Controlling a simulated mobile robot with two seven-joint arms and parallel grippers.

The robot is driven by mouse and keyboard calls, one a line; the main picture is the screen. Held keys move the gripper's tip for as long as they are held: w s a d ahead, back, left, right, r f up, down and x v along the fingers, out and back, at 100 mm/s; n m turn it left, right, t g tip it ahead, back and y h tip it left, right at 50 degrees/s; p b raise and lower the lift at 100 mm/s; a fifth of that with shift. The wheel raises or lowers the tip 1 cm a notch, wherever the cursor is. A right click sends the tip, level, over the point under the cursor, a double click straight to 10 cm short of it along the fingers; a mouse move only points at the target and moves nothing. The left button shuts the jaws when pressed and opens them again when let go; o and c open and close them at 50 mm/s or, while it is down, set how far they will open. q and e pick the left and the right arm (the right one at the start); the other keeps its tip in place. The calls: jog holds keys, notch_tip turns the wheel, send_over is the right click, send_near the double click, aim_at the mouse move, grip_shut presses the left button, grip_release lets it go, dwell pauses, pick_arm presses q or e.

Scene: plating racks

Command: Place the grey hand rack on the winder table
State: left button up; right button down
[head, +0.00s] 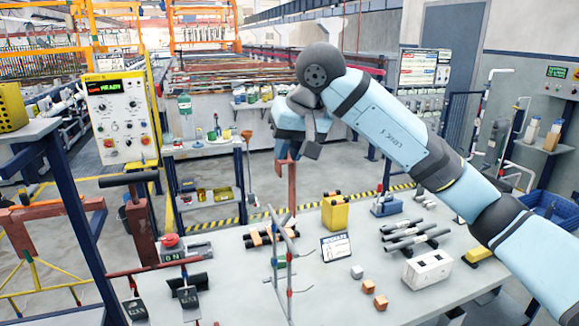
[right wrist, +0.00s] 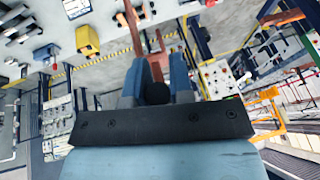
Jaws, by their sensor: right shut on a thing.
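My right gripper (head: 292,150) is held high above the far edge of the white table (head: 235,285). It is shut on a reddish-brown upright bar (head: 292,185), which hangs below the fingers. In the right wrist view the bar (right wrist: 131,30) shows beyond the blue fingers (right wrist: 155,85), with a forked part beside it. A thin grey rack frame (head: 288,262) with short cross bars stands over the table's front middle. I cannot tell whether the bar is joined to this frame. My left gripper is not in view.
The table carries a yellow block (head: 335,214), grey rods (head: 415,240), a white box (head: 428,270), small cubes (head: 368,287) and a small sign (head: 336,247). A brown post with a black top (head: 140,215) stands at left. A smaller bench (head: 205,148) is behind.

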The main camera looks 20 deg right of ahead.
jog(key=shift+f+p, duration=0.3)
jog(key=shift+f, duration=1.9)
jog(key=c, duration=1)
grip_release()
jog(key=shift+f, duration=0.1)
